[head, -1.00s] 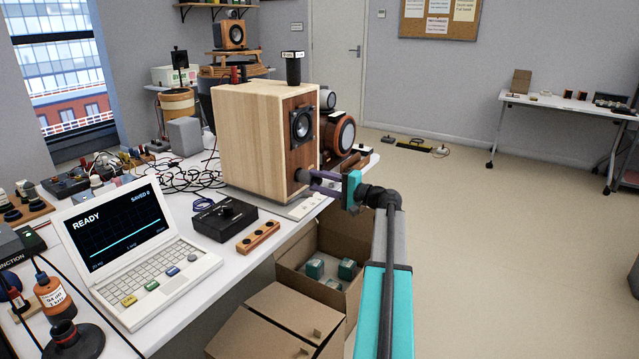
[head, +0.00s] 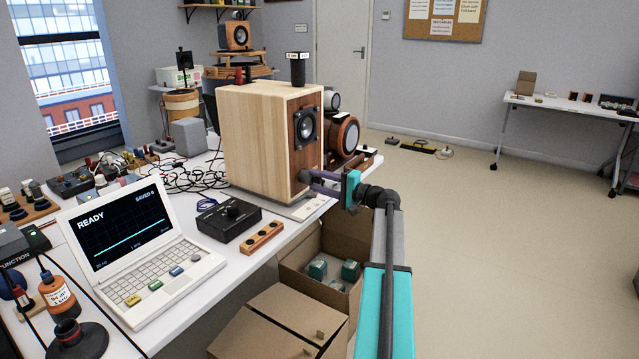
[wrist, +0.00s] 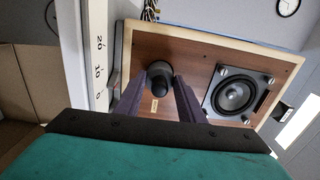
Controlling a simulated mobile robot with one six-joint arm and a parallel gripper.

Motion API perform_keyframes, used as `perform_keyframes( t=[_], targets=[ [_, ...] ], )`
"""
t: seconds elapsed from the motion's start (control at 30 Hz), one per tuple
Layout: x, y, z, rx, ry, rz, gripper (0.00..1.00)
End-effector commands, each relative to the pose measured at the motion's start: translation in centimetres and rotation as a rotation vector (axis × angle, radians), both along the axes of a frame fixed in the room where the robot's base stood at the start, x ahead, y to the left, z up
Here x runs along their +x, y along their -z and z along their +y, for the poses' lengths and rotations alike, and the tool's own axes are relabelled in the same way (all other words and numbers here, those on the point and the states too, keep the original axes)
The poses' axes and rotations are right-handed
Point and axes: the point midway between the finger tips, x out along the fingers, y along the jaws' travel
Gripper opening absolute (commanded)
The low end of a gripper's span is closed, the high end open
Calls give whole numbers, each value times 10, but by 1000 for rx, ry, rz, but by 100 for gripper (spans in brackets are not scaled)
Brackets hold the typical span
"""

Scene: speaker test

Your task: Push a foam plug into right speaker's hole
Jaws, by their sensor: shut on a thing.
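The pale wooden speaker (head: 262,145) stands on the bench with its brown front facing right; its round driver (head: 306,126) sits high on that front. My gripper (head: 318,182) is low at this front, its purple fingers closed on a dark grey foam plug (wrist: 158,76), seen between the fingertips in the wrist view. The plug is at the brown front panel (wrist: 185,50), beside the driver there. The hole is hidden behind the plug, and I cannot tell how deep the plug sits.
A round orange-rimmed unit (head: 345,136) stands behind the speaker.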

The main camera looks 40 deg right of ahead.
Motion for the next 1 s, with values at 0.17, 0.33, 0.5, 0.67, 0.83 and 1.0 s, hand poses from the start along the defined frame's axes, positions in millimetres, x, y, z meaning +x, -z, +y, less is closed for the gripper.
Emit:
perform_keyframes(
  t=[0.17,0.33,0.5,0.67,0.83,1.0],
  targets=[
    [3,0,0,0,0,0,9],
    [6,0,1,0,1,0,9],
    [8,0,1,0,1,0,9],
    [10,0,2,0,1,0,9],
    [10,0,2,0,1,0,9],
    [10,0,2,0,1,0,9]
  ],
)
